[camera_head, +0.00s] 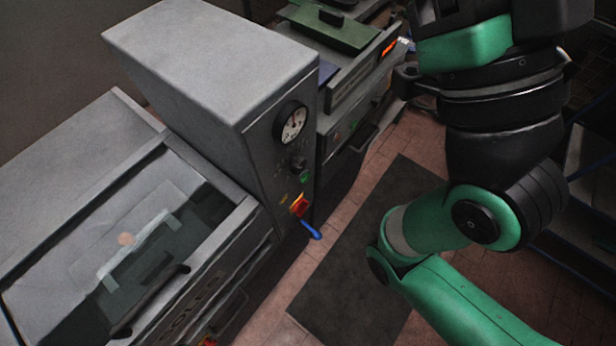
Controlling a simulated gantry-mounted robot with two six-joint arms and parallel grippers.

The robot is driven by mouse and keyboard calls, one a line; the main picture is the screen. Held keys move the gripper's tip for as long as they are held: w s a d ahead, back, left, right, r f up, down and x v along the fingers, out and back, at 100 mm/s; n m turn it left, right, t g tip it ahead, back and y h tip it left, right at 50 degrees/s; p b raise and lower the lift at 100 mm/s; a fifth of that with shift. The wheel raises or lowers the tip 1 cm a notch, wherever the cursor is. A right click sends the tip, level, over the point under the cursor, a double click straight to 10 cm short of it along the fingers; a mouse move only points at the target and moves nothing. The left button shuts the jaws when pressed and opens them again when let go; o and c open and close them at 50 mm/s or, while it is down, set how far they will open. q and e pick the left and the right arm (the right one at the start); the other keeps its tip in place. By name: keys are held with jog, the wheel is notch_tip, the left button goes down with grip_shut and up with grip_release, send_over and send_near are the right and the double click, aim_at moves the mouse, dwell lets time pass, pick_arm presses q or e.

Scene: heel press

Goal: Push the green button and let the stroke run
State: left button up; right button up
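The small green button (305,176) is on the narrow front face of the tall grey control housing (215,65), below a round dial gauge (290,124) and a dark knob (298,164). A red switch on a yellow plate (299,205) sits just below the button. Nothing touches the button. One green and black arm of mine fills the right side, well apart from the panel. I cannot make out gripper fingers on it. No left arm shows.
A blue lever (311,230) sticks out below the red switch. Another machine with a green top (325,28) and red display stands behind. A dark mat (350,270) lies on the tiled floor.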

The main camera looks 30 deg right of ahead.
grip_shut()
dwell(1.4)
